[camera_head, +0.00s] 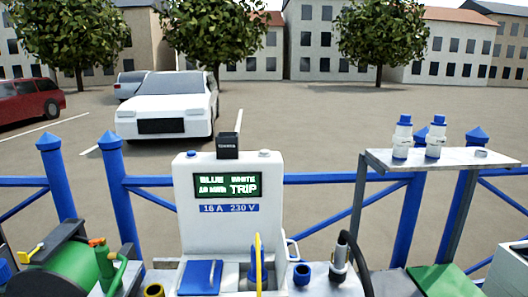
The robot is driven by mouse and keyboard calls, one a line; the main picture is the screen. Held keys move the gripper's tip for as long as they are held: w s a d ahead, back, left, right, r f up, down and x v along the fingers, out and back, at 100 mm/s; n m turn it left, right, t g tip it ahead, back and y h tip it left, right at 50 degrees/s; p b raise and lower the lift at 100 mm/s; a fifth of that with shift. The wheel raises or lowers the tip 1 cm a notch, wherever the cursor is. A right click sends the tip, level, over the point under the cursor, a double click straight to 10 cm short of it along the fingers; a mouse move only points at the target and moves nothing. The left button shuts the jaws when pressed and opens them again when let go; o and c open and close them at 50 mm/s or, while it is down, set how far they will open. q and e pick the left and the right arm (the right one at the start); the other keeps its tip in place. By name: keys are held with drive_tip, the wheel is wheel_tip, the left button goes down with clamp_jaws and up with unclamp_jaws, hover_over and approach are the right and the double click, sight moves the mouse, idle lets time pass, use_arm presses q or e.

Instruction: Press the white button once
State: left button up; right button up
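A white power pedestal (232,226) stands in the middle front, with a lit green display (228,185) reading "BLUE", "WHITE" and "TRIP" among its text. Below it is a blue "16 A 230 V" label (229,208). I cannot tell whether either is the white button. Neither of my grippers is in view.
A black box (228,146) stands on the pedestal top. A blue flap (200,277) and a thin yellow upright piece (257,262) are at its lower front. A shelf (435,161) with two blue-capped white fittings is right. A green drum (65,270) is left. Blue railing (325,178) runs behind.

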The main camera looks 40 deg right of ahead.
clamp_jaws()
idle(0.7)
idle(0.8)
